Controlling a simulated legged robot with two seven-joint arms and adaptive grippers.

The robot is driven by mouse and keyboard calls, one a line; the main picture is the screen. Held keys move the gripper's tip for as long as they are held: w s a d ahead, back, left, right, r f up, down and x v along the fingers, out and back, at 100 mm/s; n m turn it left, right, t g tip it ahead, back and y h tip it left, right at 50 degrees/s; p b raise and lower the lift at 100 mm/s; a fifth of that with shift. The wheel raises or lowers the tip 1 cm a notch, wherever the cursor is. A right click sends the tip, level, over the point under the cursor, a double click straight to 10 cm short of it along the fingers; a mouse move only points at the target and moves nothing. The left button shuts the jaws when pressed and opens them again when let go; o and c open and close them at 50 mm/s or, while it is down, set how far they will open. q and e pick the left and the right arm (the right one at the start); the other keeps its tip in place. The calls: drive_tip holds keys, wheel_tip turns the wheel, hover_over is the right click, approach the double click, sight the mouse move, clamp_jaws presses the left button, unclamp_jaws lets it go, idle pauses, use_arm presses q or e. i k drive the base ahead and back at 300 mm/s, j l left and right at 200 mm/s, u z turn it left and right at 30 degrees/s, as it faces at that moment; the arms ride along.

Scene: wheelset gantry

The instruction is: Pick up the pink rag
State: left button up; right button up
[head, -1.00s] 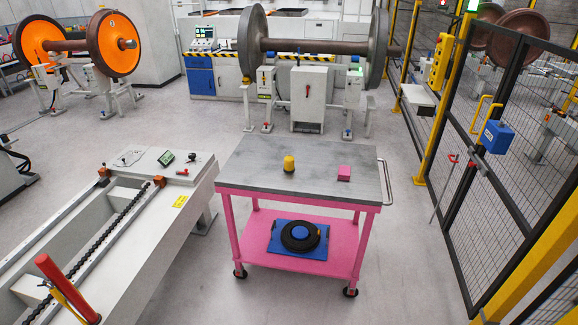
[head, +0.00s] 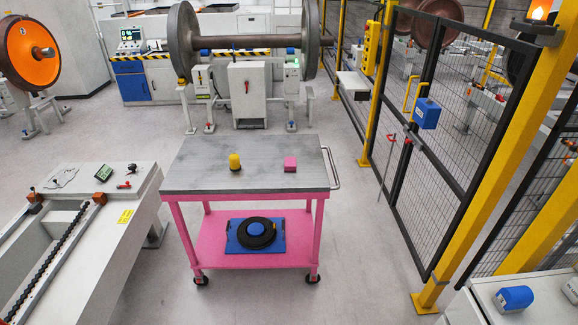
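The pink rag (head: 290,164) is a small folded block on the right part of the grey top of a pink cart (head: 248,183). A yellow cylindrical object (head: 234,162) stands to its left on the same top, apart from it. Neither of my grippers shows in the head view. Nothing hides the rag.
The cart's lower shelf holds a blue tray (head: 237,246) with a black ring. A grey machine bed (head: 75,240) stands at the left. A black mesh fence (head: 440,130) with yellow posts runs along the right. The floor in front of the cart is clear.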

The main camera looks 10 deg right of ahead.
sight(290, 163)
drive_tip(key=u, duration=1.75)
drive_tip(key=l+u, duration=0.2)
drive_tip(key=u, duration=0.25)
drive_tip(key=l+u, duration=0.2)
drive_tip(key=u, duration=0.3)
drive_tip(key=l+u, duration=0.2)
drive_tip(key=u, duration=0.25)
drive_tip(key=l+u, duration=0.15)
drive_tip(key=u, duration=0.35)
drive_tip(key=k+l+u, duration=0.15)
drive_tip(key=u, duration=0.3)
drive_tip(key=k+l+u, duration=0.2)
drive_tip(key=u, duration=0.25)
drive_tip(key=k+l+u, duration=0.1)
drive_tip(key=u, duration=0.35)
drive_tip(key=k+z, duration=0.4)
drive_tip(key=k+l+z, duration=0.1)
drive_tip(key=z, duration=0.3)
drive_tip(key=k, duration=0.1)
